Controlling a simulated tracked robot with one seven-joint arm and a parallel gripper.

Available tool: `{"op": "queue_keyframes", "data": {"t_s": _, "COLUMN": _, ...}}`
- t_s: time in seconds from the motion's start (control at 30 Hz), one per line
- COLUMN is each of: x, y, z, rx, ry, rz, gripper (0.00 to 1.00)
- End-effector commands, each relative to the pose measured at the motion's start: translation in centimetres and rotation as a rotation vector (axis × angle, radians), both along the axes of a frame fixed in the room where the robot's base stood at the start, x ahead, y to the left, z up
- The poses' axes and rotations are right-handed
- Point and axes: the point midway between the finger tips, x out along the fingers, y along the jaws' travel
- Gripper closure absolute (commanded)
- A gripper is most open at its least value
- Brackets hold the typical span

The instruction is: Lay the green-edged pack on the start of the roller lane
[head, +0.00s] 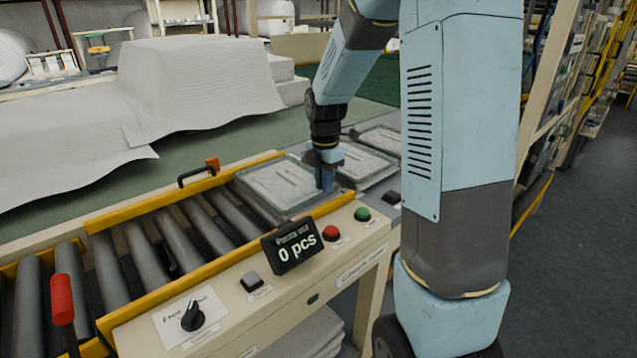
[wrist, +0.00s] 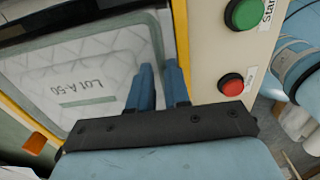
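The green-edged pack (head: 282,181) is a flat grey quilted rectangle with a dull green border. In the head view it is at the right end of the roller lane, over the rollers between the yellow rails. The wrist view shows its face (wrist: 70,60) with the print "LOT A-50". My gripper (head: 325,180) points down at the pack's right edge. In the wrist view its two blue fingers (wrist: 160,75) stand close together, one on each side of that edge, and look shut on it. Whether the pack's underside touches the rollers is hidden.
The roller lane (head: 180,235) is clear left of the pack. Yellow rails (head: 235,254) flank it, with a black handle (head: 197,176) on the far one. A counter display (head: 292,246) reads "0 pcs". More packs (head: 360,164) lie to the right.

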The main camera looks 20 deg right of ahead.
Motion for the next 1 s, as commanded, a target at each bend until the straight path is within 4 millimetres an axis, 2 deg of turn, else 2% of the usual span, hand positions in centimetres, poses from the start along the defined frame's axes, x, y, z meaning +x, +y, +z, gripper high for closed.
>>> {"op": "queue_keyframes", "data": {"t_s": 0.03, "x": 0.0, "y": 0.0, "z": 0.0, "rx": 0.0, "ry": 0.0, "rz": 0.0, "gripper": 0.77}}
{"op": "queue_keyframes", "data": {"t_s": 0.2, "x": 0.0, "y": 0.0, "z": 0.0, "rx": 0.0, "ry": 0.0, "rz": 0.0, "gripper": 0.62}}
{"op": "queue_keyframes", "data": {"t_s": 0.43, "x": 0.0, "y": 0.0, "z": 0.1, "rx": 0.0, "ry": -0.001, "rz": -0.001, "gripper": 0.62}}
{"op": "queue_keyframes", "data": {"t_s": 0.57, "x": 0.0, "y": 0.0, "z": 0.8, "rx": 0.0, "ry": -0.003, "rz": 0.0, "gripper": 0.62}}
{"op": "queue_keyframes", "data": {"t_s": 0.67, "x": 0.1, "y": 0.0, "z": 2.2, "rx": 0.0, "ry": -0.004, "rz": 0.0, "gripper": 0.62}}
{"op": "queue_keyframes", "data": {"t_s": 1.0, "x": 0.1, "y": -0.1, "z": 8.7, "rx": -0.001, "ry": -0.004, "rz": -0.001, "gripper": 0.62}}
